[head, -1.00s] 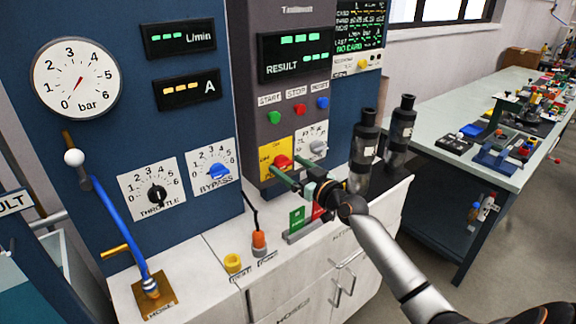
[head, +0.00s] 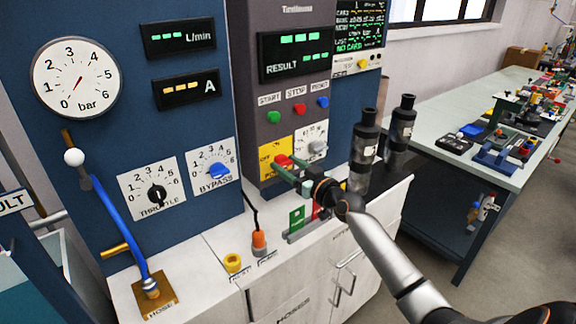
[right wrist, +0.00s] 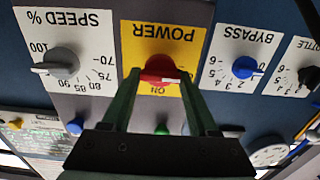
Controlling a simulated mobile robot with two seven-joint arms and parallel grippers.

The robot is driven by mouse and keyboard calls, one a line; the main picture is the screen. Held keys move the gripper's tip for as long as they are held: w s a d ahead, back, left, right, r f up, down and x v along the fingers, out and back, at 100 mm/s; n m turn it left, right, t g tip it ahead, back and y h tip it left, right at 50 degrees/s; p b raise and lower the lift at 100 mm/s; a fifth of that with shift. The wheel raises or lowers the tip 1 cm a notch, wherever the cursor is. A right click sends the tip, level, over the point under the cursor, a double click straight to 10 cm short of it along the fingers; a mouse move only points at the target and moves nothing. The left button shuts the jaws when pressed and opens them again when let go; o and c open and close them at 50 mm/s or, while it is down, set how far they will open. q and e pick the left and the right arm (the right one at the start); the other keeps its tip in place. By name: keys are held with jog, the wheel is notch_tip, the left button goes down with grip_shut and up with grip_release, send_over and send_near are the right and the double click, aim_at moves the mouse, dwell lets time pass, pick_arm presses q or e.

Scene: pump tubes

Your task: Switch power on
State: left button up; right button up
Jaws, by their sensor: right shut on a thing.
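The red power knob (head: 283,159) sits on a yellow plate (head: 268,167) on the grey panel. In the right wrist view, which is upside down, the knob (right wrist: 160,69) has a white mark at its lower right, with "ON" printed beside it. My right gripper (head: 286,167) reaches the knob from the front right. Its two green fingers stand on either side of the knob and are shut on it. The fingers also show in the wrist view (right wrist: 160,88). My left gripper is not in view.
A speed dial (head: 315,147) is close to the right of the power plate. Start, stop and reset-like buttons (head: 299,108) are above. Black cylinders (head: 364,150) stand on the white cabinet right of my gripper. The bypass knob (head: 218,171) is to the left.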

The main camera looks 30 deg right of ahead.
jog(key=c, duration=0.4)
jog(key=shift+o, duration=0.2)
jog(key=shift+m, duration=0.4)
jog(key=m, duration=0.2)
jog(key=shift+d+m, duration=0.1)
jog(key=shift+m, duration=0.3)
jog(key=m, duration=0.4)
jog(key=shift+m, duration=0.3)
jog(key=m+p, duration=0.1)
jog(key=m, duration=0.3)
jog(key=shift+d+f+m, duration=0.1)
jog(key=shift+m, duration=0.2)
jog(key=m+p, duration=0.1)
jog(key=m, duration=0.3)
jog(key=shift+f+m, duration=0.1)
jog(key=shift+m, duration=0.6)
